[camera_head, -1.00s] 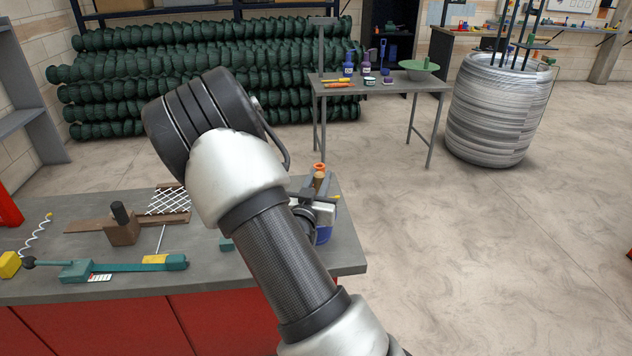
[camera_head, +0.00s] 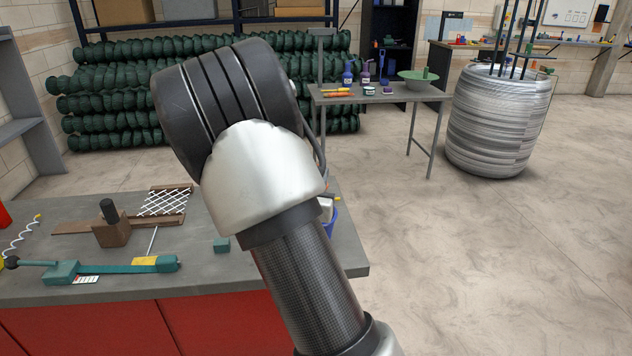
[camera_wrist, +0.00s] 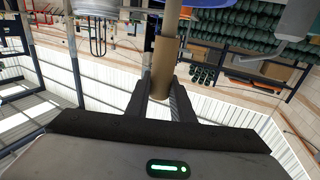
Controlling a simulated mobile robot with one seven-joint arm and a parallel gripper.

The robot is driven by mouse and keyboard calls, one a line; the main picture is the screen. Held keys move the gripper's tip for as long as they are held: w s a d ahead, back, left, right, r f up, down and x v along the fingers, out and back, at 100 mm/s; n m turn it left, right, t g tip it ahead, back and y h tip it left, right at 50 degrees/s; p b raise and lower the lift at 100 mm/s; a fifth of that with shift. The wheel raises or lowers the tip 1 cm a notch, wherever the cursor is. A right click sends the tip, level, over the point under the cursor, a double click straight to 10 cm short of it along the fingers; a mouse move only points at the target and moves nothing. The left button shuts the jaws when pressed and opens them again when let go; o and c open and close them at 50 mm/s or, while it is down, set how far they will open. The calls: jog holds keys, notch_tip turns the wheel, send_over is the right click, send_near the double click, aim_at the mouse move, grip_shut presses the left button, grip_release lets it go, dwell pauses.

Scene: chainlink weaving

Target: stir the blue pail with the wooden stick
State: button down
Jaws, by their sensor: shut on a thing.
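The wooden stick (camera_wrist: 165,60) is a light shaft with a thicker brown part, and it shows in the wrist view. My gripper (camera_wrist: 161,90) is shut on the brown part, one dark finger on each side. The blue pail (camera_head: 332,222) stands near the right end of the workbench in the head view, mostly hidden behind my arm. A blue curved surface (camera_wrist: 208,3) shows at the top edge of the wrist view, beside the stick; I cannot tell for sure that it is the pail. The stick's lower end is out of view.
The grey workbench (camera_head: 215,272) holds a wooden block with a black knob (camera_head: 111,226), a white mesh piece (camera_head: 163,202), a teal tool (camera_head: 120,270) and a small teal block (camera_head: 221,245). A side table (camera_head: 385,95) stands behind. The floor to the right is clear.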

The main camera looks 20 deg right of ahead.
jog(key=shift+a, duration=0.1)
dwell(0.3)
jog(key=shift+r+p, duration=3)
jog(key=shift+r, duration=1.35)
notch_tip(320, 180, up, 5)
jog(key=p, duration=0.3)
jog(key=shift+w+a, duration=0.1)
